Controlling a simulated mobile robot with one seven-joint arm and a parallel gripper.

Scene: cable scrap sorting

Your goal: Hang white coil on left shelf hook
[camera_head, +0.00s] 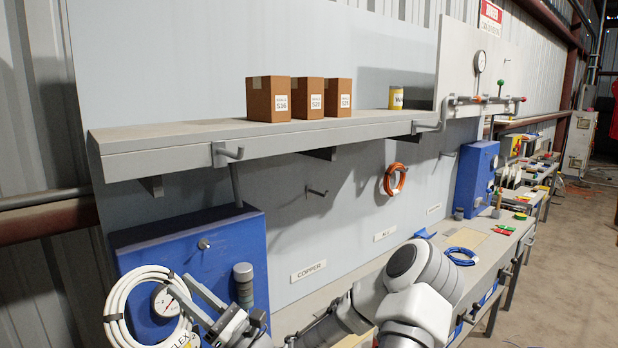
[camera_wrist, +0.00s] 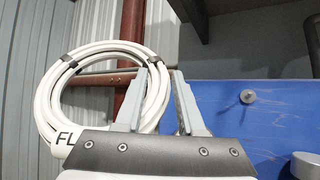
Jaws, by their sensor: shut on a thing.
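The white coil (camera_head: 118,312) hangs from my gripper (camera_head: 180,290) at the lower left of the head view, in front of the blue box. Black ties bind it. In the wrist view, the white coil (camera_wrist: 52,85) is left of and behind the fingers of my gripper (camera_wrist: 160,75), which are shut on its right side; the exact contact is partly hidden. The left shelf hook (camera_head: 228,152) sticks out from the shelf's front edge (camera_head: 180,158), empty. It is above and to the right of the coil, with a clear gap between them.
A blue box (camera_head: 225,245) with a knob stands below the hook, and a gauge (camera_head: 165,300) shows within the coil's loop. Cartons (camera_head: 268,100) stand on the shelf. An orange coil (camera_head: 394,180) hangs on the back panel. A blue coil (camera_head: 461,256) lies on the bench.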

